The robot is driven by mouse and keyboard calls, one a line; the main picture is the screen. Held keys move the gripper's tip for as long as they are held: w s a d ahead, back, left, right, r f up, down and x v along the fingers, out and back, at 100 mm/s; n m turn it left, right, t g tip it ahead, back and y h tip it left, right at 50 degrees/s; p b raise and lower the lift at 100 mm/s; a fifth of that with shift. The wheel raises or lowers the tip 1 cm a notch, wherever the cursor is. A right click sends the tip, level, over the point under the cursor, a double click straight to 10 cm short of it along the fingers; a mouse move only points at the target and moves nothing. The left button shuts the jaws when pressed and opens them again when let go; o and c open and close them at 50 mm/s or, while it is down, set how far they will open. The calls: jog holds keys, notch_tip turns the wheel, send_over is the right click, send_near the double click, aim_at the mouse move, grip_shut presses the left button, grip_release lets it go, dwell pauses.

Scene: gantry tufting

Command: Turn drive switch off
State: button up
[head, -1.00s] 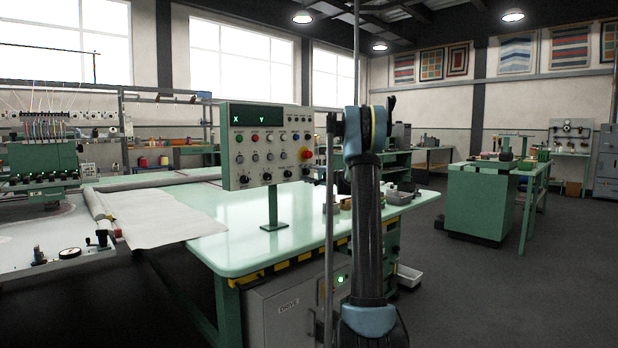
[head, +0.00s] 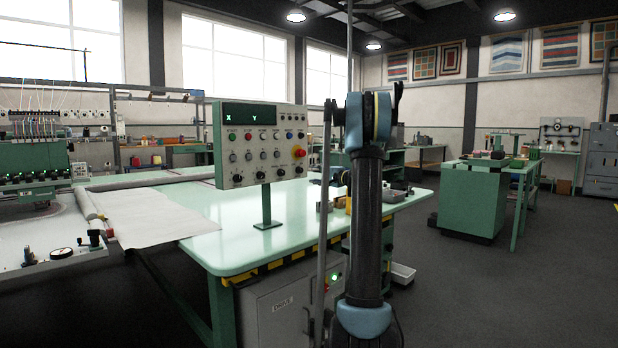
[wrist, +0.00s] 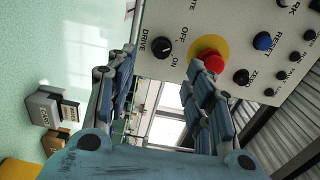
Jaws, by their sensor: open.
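The drive switch (wrist: 161,47) is a black round knob on the pale control panel (wrist: 225,20), marked DRIVE, OFF and ON in the wrist view. Its pointer is too small to read surely. My gripper (wrist: 163,62) is open, its two blue-and-grey fingers on either side of the knob in the picture, apparently not touching it. The right finger partly overlaps the red button (wrist: 212,60) with its yellow ring. In the head view the control panel (head: 225,150) stands on a post, its display showing X and Y; my arm hides my gripper there.
The panel's post stands on a pale green table (head: 190,235). A cabinet (head: 275,310) marked DRIVE, with a lit green lamp (head: 335,277), is under it. A blue button (wrist: 262,41) and several black knobs are near the red one.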

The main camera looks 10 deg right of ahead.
jog(key=shift+v, duration=1)
jog(key=s+a+f+n+g+h, duration=0.1)
jog(key=s+a+f+n+g, duration=0.3)
jog(key=s, duration=0.6)
jog(key=s+a+f+n+g+h, duration=0.1)
jog(key=s+a+f, duration=0.1)
jog(key=s+a, duration=0.65)
jog(key=s+a+f+n+g+h, duration=0.1)
jog(key=s+a+f+n+g, duration=0.15)
jog(key=s, duration=1.05)
jog(key=s+d+f+n+g+h, duration=0.1)
jog(key=s+d+f+h, duration=0.1)
jog(key=s+f, duration=0.4)
jog(key=s+d+f+n+g+h, duration=0.1)
jog(key=s+f, duration=0.6)
jog(key=s, duration=0.8)
jog(key=s+d+f+n+g+h, duration=0.1)
jog(key=s+d+f+g+h, duration=0.2)
jog(key=s+d+f, duration=0.3)
jog(key=s+f+h, duration=0.1)
jog(key=s, duration=0.3)
jog(key=shift+s+f+h, duration=0.2)
jog(key=shift+s+h, duration=0.05)
jog(key=shift+h, duration=0.05)
jog(key=c, duration=0.3)
jog(key=shift+a, duration=0.1)
jog(key=shift+c, duration=0.3)
